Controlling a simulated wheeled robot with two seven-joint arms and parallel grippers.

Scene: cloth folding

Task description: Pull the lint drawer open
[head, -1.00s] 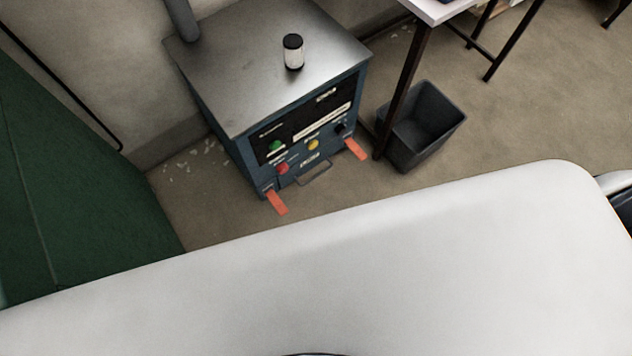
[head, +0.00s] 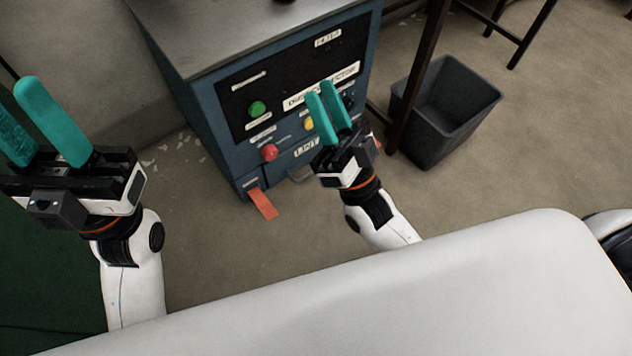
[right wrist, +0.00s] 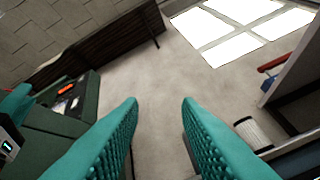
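The lint drawer (head: 283,178) is low on the front of a blue machine, below a "LINT" label (head: 307,147). Its metal handle (head: 300,173) shows only partly, because my right gripper covers the area to its right. My right gripper (head: 321,88) is open and empty, with its teal fingers pointing up across the machine's front panel in the head view. The right wrist view shows its fingers (right wrist: 160,102) well apart with nothing between them. My left gripper (head: 12,94) is open and empty at the far left, away from the machine.
A red button (head: 269,152), green button (head: 257,109) and yellow button (head: 309,124) sit on the panel. An orange tab (head: 263,204) sticks out at the machine's lower left. A dark bin (head: 446,115) stands to the right. Floor before the machine is clear.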

